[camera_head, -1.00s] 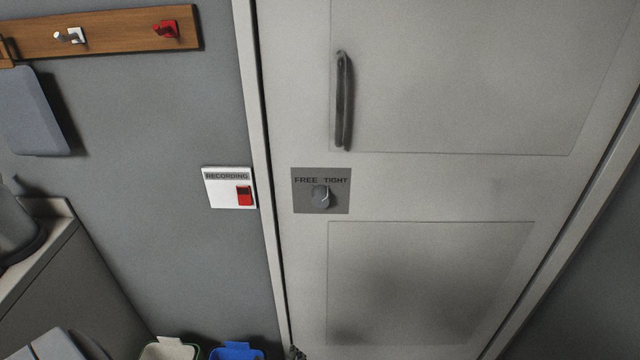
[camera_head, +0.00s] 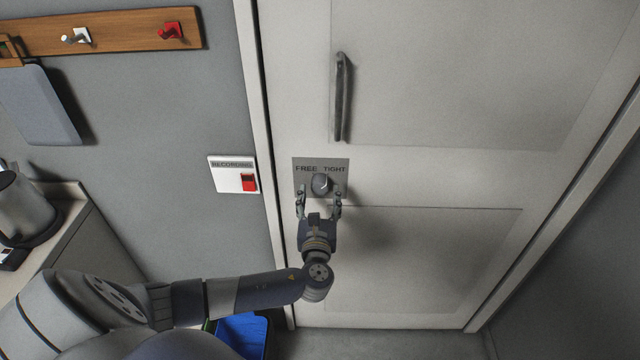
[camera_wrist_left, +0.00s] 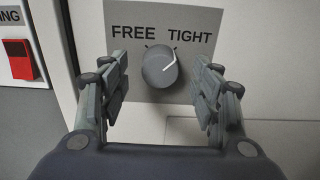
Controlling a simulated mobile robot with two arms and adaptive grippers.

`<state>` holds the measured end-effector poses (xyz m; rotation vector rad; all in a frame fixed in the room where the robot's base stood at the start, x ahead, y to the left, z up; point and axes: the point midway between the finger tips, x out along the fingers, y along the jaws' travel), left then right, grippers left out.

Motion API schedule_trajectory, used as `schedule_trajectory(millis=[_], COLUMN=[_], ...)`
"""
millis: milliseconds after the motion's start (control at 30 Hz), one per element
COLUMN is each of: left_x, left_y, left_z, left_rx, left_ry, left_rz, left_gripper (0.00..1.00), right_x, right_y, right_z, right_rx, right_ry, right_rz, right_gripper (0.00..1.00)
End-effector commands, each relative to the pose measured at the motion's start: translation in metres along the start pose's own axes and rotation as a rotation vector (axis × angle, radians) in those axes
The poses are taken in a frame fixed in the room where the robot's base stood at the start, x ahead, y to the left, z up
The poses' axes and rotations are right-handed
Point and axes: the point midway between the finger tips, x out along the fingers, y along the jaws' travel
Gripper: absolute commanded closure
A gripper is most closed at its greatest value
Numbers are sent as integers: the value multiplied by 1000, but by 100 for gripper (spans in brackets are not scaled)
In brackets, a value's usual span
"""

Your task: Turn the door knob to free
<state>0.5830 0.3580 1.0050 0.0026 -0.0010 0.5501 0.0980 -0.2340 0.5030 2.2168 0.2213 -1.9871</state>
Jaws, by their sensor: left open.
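The grey round door knob (camera_head: 321,184) sits on a grey plate (camera_head: 299,167) marked FREE on the left and TIGHT on the right. In the left wrist view, the knob (camera_wrist_left: 160,68) has a white pointer line aimed up and right, toward TIGHT. My left gripper (camera_head: 319,194) is in front of the plate, just below the knob in the head view. Its fingers are open, one to each side of the knob, with gaps visible in the left wrist view (camera_wrist_left: 163,85). My right gripper is not in view.
The pale door (camera_head: 450,180) has a dark vertical handle (camera_head: 342,98) above the plate. A white RECORDING plate with a red switch (camera_head: 249,182) is on the wall to the left. A blue bin (camera_head: 240,334) stands below. A kettle (camera_head: 22,208) is at the left.

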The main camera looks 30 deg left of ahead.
Motion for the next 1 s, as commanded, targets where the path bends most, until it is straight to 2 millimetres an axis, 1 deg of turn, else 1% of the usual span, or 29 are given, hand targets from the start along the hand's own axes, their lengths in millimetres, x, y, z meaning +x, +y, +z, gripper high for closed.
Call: schedule_trajectory(millis=[33,100,200,300,467,667,767,800,867,900,1000], left_x=[9,19,30,36,41,41,41,41,41,41,41], left_y=[0,0,0,0,0,0,0,0,0,0,0], left_z=[2,2,0,0,-1,-1,-1,-1,-1,-1,-1], left_rx=[1,-1,0,-1,-2,-2,-2,-2,-2,-2,-2], left_ry=[0,1,1,2,3,3,3,3,3,3,3], left_rz=[2,1,1,0,0,0,0,0,0,0,0], left_gripper=[42,42,42,42,42,42,62,71,85,86,86], right_x=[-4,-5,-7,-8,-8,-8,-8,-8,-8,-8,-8], right_y=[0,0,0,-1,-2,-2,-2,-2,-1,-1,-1], right_z=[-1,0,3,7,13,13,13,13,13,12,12], right_rx=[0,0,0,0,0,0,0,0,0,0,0], right_ry=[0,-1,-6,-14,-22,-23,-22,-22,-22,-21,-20], right_rz=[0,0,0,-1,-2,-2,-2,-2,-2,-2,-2], right_gripper=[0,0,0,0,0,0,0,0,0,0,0])
